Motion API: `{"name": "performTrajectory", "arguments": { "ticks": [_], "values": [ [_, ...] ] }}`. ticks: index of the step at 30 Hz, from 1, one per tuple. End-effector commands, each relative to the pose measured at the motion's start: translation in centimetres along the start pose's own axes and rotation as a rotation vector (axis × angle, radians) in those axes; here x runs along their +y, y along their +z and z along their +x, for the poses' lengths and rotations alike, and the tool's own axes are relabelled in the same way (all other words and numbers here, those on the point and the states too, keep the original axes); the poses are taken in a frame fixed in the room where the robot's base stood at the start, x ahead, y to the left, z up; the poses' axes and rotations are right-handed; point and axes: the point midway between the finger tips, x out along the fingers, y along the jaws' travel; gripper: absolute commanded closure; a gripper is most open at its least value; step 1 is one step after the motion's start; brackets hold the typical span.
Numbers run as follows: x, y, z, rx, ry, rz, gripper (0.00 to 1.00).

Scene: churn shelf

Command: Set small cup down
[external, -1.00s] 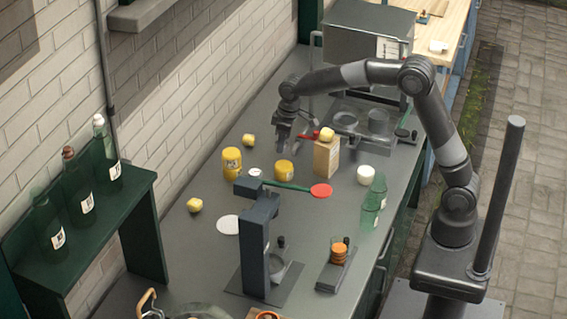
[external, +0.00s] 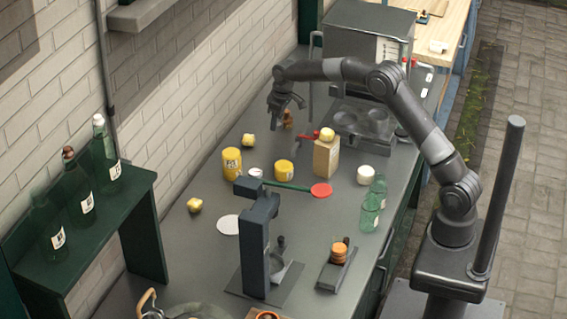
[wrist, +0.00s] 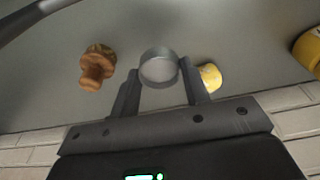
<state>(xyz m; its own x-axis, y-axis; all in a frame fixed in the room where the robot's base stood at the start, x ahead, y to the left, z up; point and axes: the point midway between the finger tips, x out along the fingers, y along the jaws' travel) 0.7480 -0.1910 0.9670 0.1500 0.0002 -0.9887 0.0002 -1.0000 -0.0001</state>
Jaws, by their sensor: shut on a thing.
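The small cup (wrist: 159,70) is a round grey metal vessel. In the wrist view it sits between the two fingers of my gripper (wrist: 159,84), which is shut on it. In the external view my gripper (external: 284,104) is over the far part of the grey counter, near the brick wall. The cup is too small and dark to make out there. I cannot tell whether its base touches the counter.
A brown wooden knobbed object (wrist: 97,67) stands left of the cup in the wrist view. A yellow lump (wrist: 210,77) is close by the right finger. A yellow jar (external: 232,162), a tan carton (external: 326,157) and a hob (external: 362,122) are around.

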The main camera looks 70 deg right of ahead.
Motion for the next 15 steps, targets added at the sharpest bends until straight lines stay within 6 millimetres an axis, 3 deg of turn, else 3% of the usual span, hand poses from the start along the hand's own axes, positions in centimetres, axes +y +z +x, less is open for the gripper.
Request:
{"name": "performTrajectory", "arguments": {
  "ticks": [9,15],
  "values": [
    [-0.1,0.7,4.3,-0.003,-0.001,0.000,0.80],
    [0.0,0.8,4.9,0.000,0.000,-0.001,0.80]
  ]
}}
